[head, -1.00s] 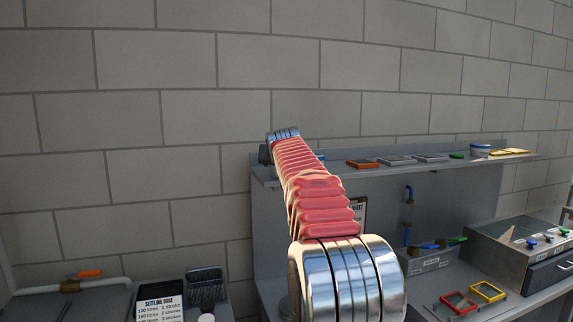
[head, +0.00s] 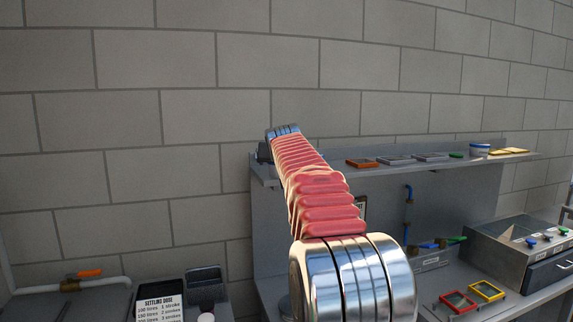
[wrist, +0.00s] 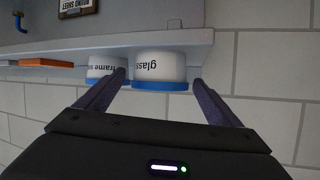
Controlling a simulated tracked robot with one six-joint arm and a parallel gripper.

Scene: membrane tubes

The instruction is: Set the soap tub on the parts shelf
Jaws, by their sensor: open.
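A white tub with a blue lid, labelled "glass" (wrist: 158,68), stands on the parts shelf (wrist: 215,42); the wrist view shows it upside down. My gripper (wrist: 158,77) is open, with a finger on either side of this tub; I cannot tell whether they touch it. A second white tub with a blue lid, labelled "frame" (wrist: 103,66), stands next to it and is partly hidden by the left finger. The rest of both labels is out of sight. In the head view my arm hides these tubs, and the parts shelf (head: 400,170) runs along the wall.
Below are a bench with red (head: 458,301) and yellow (head: 487,291) frames and a grey machine (head: 520,245). The block wall stands close behind.

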